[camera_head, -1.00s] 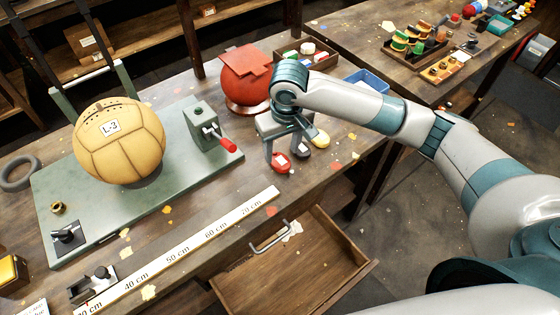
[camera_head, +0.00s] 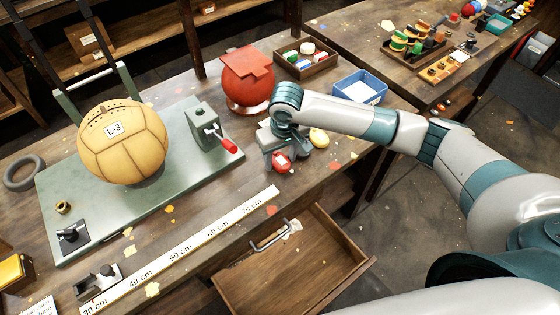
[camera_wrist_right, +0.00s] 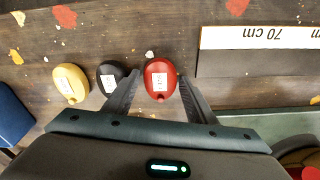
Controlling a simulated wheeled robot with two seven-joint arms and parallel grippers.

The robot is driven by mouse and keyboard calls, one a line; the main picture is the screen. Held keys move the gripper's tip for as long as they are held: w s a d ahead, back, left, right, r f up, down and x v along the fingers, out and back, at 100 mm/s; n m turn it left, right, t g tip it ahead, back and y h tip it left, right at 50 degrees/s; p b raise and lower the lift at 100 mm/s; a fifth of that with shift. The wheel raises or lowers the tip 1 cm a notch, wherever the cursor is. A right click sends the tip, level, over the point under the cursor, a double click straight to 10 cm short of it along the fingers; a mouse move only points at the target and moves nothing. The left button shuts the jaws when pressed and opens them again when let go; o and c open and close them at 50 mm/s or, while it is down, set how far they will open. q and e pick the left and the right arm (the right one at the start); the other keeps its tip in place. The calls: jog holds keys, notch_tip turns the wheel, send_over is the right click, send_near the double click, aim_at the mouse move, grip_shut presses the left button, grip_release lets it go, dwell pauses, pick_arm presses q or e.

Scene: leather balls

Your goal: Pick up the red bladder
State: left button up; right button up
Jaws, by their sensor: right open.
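The red bladder (camera_wrist_right: 158,77) is a small rounded piece with a white label, lying on the bench. In the head view the red bladder (camera_head: 281,162) shows just below my right gripper (camera_head: 284,158). In the right wrist view my right gripper (camera_wrist_right: 158,92) is open, with its fingers on either side of the red bladder; I cannot tell whether they touch it. A black bladder (camera_wrist_right: 109,76) lies close beside the left finger in that view, and a yellow bladder (camera_wrist_right: 71,84) lies further left. The yellow bladder (camera_head: 318,138) also shows in the head view. My left gripper is out of view.
A tan ball (camera_head: 124,140) marked L-3 sits on a green plate (camera_head: 100,218). A ruler (camera_head: 190,245) runs along the bench front above an open drawer (camera_head: 300,260).

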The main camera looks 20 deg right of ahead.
aim_at(283, 158)
jog(key=c, duration=0.8)
jog(key=shift+r, duration=0.1)
jog(key=shift+r+b, duration=0.3)
jog(key=shift+r, duration=0.15)
jog(key=r, duration=0.1)
jog(key=d+r+b, duration=0.1)
jog(key=r, duration=0.1)
jog(key=shift+r, duration=0.1)
jog(key=shift+s+d+r+b, duration=0.5)
jog(key=shift+d+r, duration=0.65)
jog(key=shift+d, duration=0.6)
jog(key=shift+s+d+r+b, duration=0.5)
jog(key=shift+d+r, duration=0.6)
jog(key=shift+d, duration=0.6)
jog(key=shift+s+d+r+b, duration=0.35)
jog(key=shift+d+r+b, duration=0.25)
jog(key=shift+d+r, duration=0.85)
jog(key=shift+d+f, duration=0.25)
jog(key=shift+f, duration=0.05)
